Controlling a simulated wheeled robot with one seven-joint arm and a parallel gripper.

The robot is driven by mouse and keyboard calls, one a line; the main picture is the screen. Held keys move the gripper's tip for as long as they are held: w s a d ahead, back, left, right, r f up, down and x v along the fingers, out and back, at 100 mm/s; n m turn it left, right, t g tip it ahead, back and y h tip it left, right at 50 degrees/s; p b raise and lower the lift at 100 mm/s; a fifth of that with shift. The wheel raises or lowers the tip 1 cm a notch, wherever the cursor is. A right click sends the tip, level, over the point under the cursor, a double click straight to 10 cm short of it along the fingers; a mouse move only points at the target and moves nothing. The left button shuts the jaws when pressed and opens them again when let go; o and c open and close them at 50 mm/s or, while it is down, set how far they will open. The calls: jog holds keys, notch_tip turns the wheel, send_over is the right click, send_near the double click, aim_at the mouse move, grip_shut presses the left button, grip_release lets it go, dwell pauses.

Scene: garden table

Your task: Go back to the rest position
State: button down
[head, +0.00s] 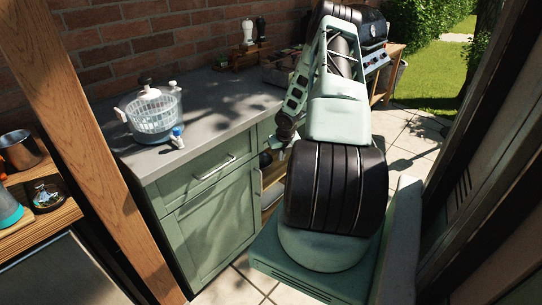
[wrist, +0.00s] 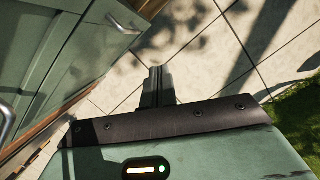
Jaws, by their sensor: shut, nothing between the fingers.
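My gripper (wrist: 156,74) shows in the wrist view with its dark fingers together and nothing between them. It hangs over the pale floor tiles, beside the green cabinet doors. In the head view my arm rises from its base and folds over at the top, with its lower end down by the cabinet front; the fingers are hard to make out there.
A green cabinet (head: 211,225) with a grey worktop (head: 205,105) stands left of my arm. A salad spinner (head: 152,113) and a small blue-topped item (head: 177,137) stand on it. A grill (head: 372,45) is behind. A wooden post (head: 85,150) is at left. Tiled floor is clear at right.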

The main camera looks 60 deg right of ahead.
jog(key=shift+r, duration=0.15)
jog(key=w+a+r+m, duration=0.6)
jog(key=w+a+r, duration=0.2)
jog(key=a+r, duration=0.25)
jog(key=w+a+r+m, duration=0.1)
jog(key=a+r+m, duration=0.4)
jog(key=a, duration=0.5)
jog(key=w+a+r+m, duration=0.1)
jog(key=a+r+m, duration=0.45)
jog(key=a, duration=0.35)
jog(key=s+a+r+m+y, duration=0.1)
jog(key=s+a+r, duration=0.2)
jog(key=s+a, duration=0.4)
jog(key=s+a+r+m+g, duration=0.1)
jog(key=s+a+r, duration=0.2)
jog(key=s+a, duration=0.4)
jog(key=s+a+r+m+g+y, duration=0.1)
jog(key=s+a+r, duration=0.2)
jog(key=s+a, duration=0.5)
jog(key=a, duration=1.3)
jog(key=shift+y, duration=0.3)
